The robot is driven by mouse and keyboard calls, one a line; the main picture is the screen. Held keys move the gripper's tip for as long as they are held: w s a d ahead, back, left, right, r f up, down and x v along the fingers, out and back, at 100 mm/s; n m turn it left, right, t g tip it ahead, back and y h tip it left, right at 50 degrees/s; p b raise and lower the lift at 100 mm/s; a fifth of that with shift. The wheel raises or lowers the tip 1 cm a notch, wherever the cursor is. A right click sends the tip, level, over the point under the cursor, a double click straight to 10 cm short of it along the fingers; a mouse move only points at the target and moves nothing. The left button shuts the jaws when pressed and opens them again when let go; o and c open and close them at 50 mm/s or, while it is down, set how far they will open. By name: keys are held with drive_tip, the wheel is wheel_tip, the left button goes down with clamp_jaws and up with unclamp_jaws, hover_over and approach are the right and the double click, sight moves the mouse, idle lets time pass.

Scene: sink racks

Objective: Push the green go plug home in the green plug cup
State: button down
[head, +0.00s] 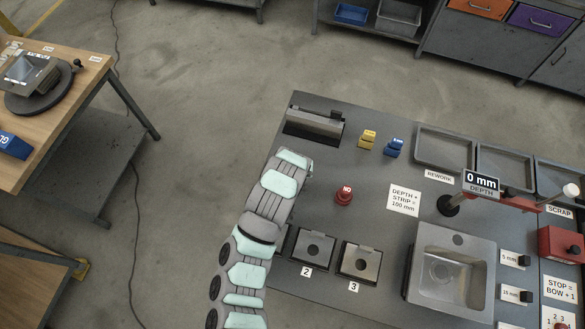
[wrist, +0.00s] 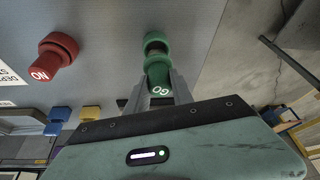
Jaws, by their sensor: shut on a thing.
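The green go plug (wrist: 159,75) shows in the wrist view with white GO letters on it. My gripper (wrist: 160,92) is shut on the plug, with a grey finger on each side. The green plug cup (wrist: 154,38) is a round green ring on the grey bench top, just beyond the plug. The plug's far end is at the cup, with a dark gap showing in the ring. I cannot tell how deep the plug sits. In the head view my arm hides the plug, the cup and the gripper's fingers.
A red plug (head: 345,194) stands on the bench to the right of my arm; it also shows in the wrist view (wrist: 57,57). Yellow (head: 367,139) and blue (head: 394,148) blocks stand behind it. Square plates 2 (head: 313,248) and 3 (head: 360,263) lie in front.

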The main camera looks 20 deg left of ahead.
drive_tip(key=shift+f+b, duration=0.85)
drive_tip(key=shift+f, duration=1)
drive_tip(key=c, duration=1)
unclamp_jaws()
drive_tip(key=shift+c, duration=0.2)
drive_tip(key=v, duration=1)
drive_tip(key=shift+s+r, duration=0.15)
drive_tip(key=shift+r, duration=0.25)
